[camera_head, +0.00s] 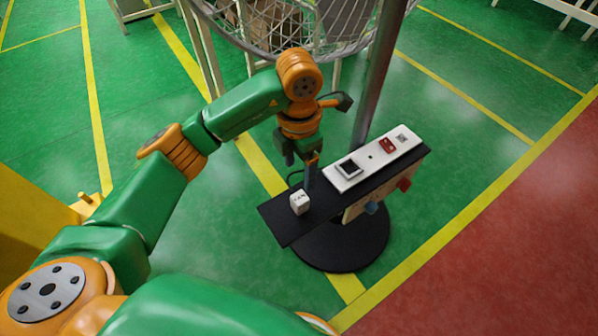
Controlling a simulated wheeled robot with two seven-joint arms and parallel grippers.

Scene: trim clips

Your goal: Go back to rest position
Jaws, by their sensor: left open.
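My left arm reaches in from the left, and its gripper (300,172) points down over the left part of a black stand top (283,228). The gripper is open, with its fingers just behind a small white cube (299,202) with dark markings. The cube rests on the black top, and nothing shows between the fingers. To the right of it on the stand lies a white panel (374,158) with a dark square and a red part. My right gripper does not show.
The stand has a round black base (340,240) and a grey pole (378,75). A wire mesh basket (300,35) is behind my arm. Red and blue parts (404,184) hang on the stand's front side.

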